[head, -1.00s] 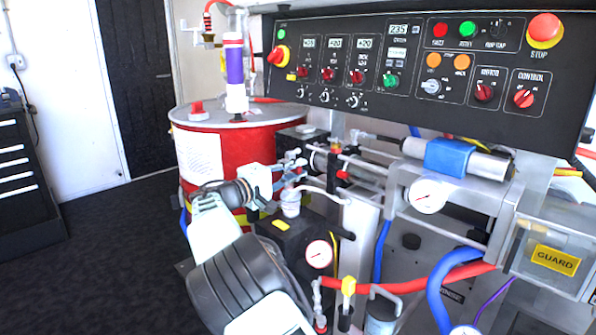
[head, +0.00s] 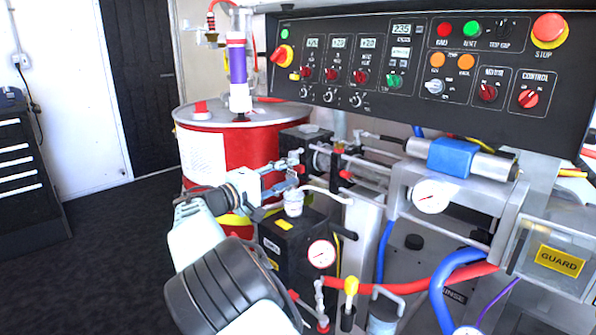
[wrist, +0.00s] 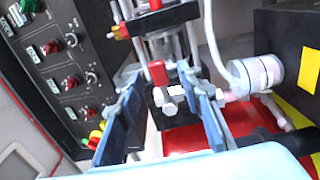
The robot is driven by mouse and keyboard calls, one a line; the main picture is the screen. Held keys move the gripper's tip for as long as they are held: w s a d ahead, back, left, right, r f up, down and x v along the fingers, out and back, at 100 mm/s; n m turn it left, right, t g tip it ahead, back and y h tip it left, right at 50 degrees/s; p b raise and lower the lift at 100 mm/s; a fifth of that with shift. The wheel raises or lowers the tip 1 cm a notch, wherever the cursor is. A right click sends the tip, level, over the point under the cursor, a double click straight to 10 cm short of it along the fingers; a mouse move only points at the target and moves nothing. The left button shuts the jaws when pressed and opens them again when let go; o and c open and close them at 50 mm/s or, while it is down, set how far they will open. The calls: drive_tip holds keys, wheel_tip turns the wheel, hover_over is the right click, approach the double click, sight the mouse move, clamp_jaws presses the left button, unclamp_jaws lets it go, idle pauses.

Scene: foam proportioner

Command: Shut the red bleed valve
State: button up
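A small valve with a red handle (wrist: 158,73) and a pale metal body shows between my fingertips in the wrist view; I take it as the red bleed valve. My gripper (wrist: 160,92) is open, with a blue-padded finger on each side of the handle and visible gaps to it. In the head view my gripper (head: 296,169) reaches in from the left at the pipework, just above the white-capped fitting. There the valve is small and partly hidden by the fingers, so contact and the handle's exact setting cannot be told.
A white-capped fitting (head: 293,203) stands close below my gripper on a black box (head: 290,240). A round gauge (head: 321,253) is on the box's front. The red drum (head: 250,150) is behind. The control panel (head: 430,70) overhangs. Floor at left is clear.

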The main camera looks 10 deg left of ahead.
drive_tip(key=v, duration=0.7)
drive_tip(key=shift+s+a, duration=0.15)
drive_tip(key=shift+s, duration=0.2)
